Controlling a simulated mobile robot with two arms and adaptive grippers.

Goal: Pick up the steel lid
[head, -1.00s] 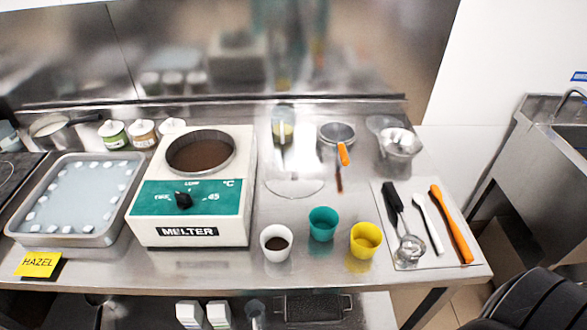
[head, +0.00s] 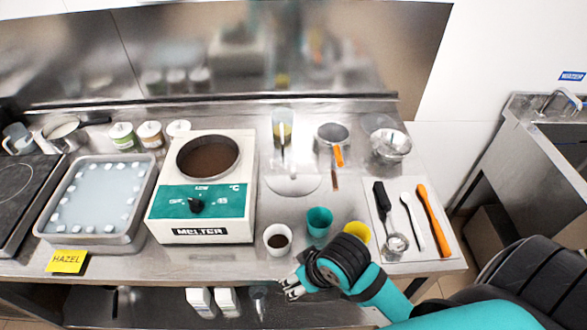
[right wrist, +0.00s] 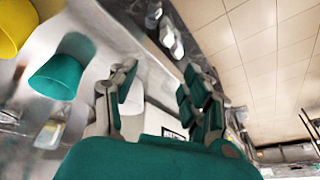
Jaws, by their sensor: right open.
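A flat, round, shiny disc (head: 293,185), which looks like the steel lid, lies on the steel table right of the melter (head: 201,192). Its far part blends with the table's glare. My right gripper (head: 288,287) comes in from the lower right, at the table's front edge near the white cup, well in front of the disc and apart from it. In the right wrist view its fingers (right wrist: 163,78) are spread and nothing is between them. I cannot make out the lid in that view. My left gripper is not in view.

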